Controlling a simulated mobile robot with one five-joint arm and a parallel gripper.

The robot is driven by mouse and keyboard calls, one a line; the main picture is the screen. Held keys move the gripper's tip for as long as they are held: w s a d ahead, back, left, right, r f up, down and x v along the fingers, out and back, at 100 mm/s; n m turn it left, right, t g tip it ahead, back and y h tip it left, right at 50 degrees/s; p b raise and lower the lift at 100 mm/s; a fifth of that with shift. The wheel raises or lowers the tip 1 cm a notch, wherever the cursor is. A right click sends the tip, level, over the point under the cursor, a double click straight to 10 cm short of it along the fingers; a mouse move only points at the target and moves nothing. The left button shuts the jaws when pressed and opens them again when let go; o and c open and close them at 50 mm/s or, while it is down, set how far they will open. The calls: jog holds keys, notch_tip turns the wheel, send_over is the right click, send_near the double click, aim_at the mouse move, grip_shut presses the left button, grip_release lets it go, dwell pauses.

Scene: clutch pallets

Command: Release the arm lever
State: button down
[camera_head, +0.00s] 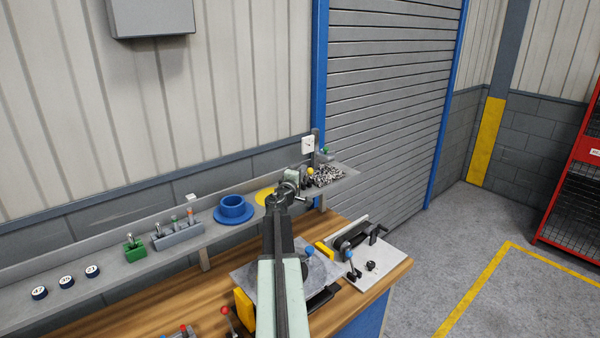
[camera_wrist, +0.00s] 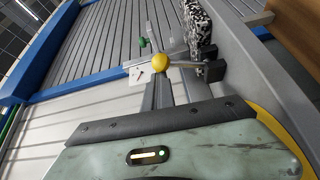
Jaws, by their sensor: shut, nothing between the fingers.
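A yellow ball knob (camera_head: 310,171) shows just beyond my gripper (camera_head: 296,180) at the right end of the back shelf; in the wrist view the yellow knob (camera_wrist: 159,60) is near the middle, on a thin rod. I cannot tell if my gripper touches it. My gripper is shut and empty. Another blue knob (camera_head: 309,251) shows beside my arm, and a red-knobbed lever (camera_head: 225,311) stands at the front. Which one is the arm lever is unclear.
Open floor (camera_head: 470,255) lies right.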

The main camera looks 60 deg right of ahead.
jog(key=shift+r, duration=0.1)
jog(key=w+r+p, duration=0.3)
jog(key=a+f+b, duration=0.1)
jog(key=a, duration=0.1)
jog(key=a+f+b, duration=0.1)
jog(key=a, duration=0.2)
jog(key=a+f+b, duration=0.1)
jog(key=a+f, duration=0.1)
jog(key=a, duration=0.1)
jog(key=shift+b, duration=0.3)
jog(key=shift+a, duration=0.45)
